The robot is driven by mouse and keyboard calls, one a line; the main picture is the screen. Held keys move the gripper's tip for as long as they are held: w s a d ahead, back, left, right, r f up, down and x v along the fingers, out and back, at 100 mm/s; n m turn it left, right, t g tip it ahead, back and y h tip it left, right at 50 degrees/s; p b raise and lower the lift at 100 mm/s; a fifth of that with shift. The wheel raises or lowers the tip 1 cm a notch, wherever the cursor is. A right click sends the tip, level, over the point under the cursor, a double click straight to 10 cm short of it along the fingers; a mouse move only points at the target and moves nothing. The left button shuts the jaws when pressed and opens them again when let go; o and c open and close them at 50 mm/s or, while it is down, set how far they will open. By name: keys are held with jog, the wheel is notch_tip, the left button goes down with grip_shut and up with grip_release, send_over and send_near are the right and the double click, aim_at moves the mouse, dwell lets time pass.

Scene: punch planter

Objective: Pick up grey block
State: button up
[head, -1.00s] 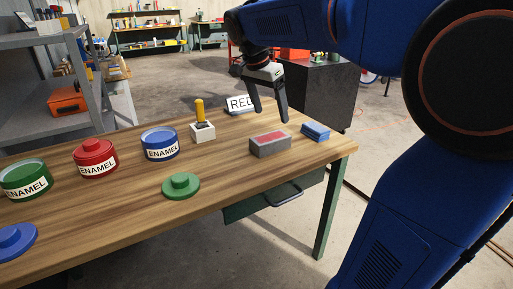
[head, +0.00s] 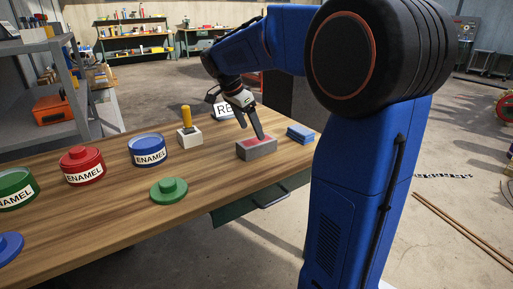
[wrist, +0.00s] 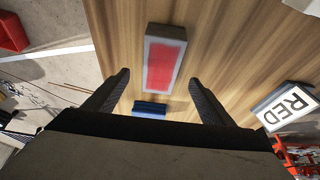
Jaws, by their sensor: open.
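The grey block (head: 262,150) with a red top lies on the wooden table near its right end. In the wrist view the grey block (wrist: 149,62) is ahead of the fingertips, roughly between their lines. My gripper (head: 251,121) is open and empty, above and close to the block in the head view. Its two dark fingers (wrist: 160,82) are spread apart in the wrist view. Nothing is between them at the tips.
Blue blocks (head: 301,133) lie right of the grey block. A RED sign (head: 224,111) and a yellow-handled stamp (head: 188,128) stand behind and left. Enamel cans, including a blue one (head: 150,150), and a green lid (head: 169,190) occupy the table's left. Bare wood lies between lid and block.

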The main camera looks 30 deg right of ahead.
aim_at(256, 140)
jog(key=shift+x, duration=3.95)
jog(key=shift+a, duration=0.1)
jog(key=c, duration=1.9)
jog(key=shift+w+r, duration=0.1)
grip_shut()
jog(key=shift+r, duration=0.1)
